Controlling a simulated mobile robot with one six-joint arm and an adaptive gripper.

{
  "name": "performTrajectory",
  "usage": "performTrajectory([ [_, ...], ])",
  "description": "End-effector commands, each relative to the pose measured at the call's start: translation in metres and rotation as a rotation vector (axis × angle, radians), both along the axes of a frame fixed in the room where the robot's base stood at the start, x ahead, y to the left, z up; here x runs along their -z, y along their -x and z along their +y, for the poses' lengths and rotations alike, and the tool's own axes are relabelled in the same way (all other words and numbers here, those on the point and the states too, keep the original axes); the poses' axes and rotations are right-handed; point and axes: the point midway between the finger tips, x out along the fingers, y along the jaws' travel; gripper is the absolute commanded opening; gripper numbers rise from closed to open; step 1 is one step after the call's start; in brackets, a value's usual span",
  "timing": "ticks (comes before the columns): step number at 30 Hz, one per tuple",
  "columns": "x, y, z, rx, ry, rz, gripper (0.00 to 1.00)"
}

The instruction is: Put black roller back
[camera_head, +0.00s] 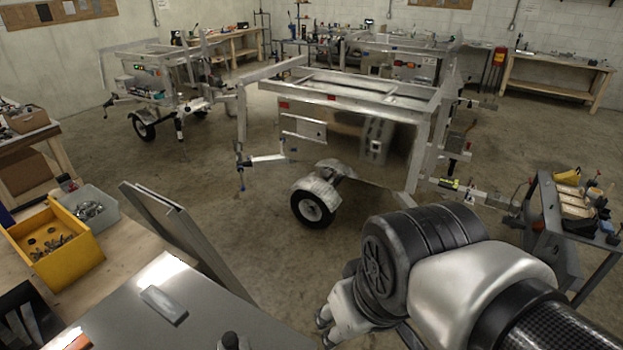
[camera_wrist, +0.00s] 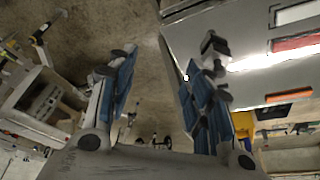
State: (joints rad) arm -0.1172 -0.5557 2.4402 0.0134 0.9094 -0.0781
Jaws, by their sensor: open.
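A small dark upright piece (camera_head: 231,341) with a rounded top stands near the edge of the grey tabletop (camera_head: 215,315) at the bottom of the head view. It may be the black roller, but it is cut off by the frame. In the wrist view a dark piece (camera_wrist: 213,44) shows just past the right finger, over the grey surface; I cannot tell whether the finger touches it. My gripper (camera_wrist: 158,78) is open, its blue-padded fingers apart with nothing between them. In the head view my gripper (camera_head: 325,330) hangs right of the tabletop, partly hidden by my arm.
A grey block (camera_head: 164,304) lies on the tabletop. A yellow bin (camera_head: 75,263) and a grey bin (camera_head: 98,222) stand at left. A grey upright panel (camera_head: 185,235) rises behind the tabletop. An aluminium trailer (camera_head: 345,95) stands ahead, with open floor before it. A tool cart (camera_head: 550,225) stands right.

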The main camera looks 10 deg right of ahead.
Motion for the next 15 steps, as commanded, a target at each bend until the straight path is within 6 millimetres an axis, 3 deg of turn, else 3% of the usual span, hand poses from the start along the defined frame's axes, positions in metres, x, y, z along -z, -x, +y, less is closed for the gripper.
performTrajectory([
  [3, 0.0, 0.025, -0.022, 0.117, -0.011, -0.038, 0.46],
  [6, 0.002, 0.036, -0.03, 0.17, -0.016, -0.054, 0.46],
  [15, 0.002, 0.04, -0.033, 0.191, -0.018, -0.058, 0.46],
])
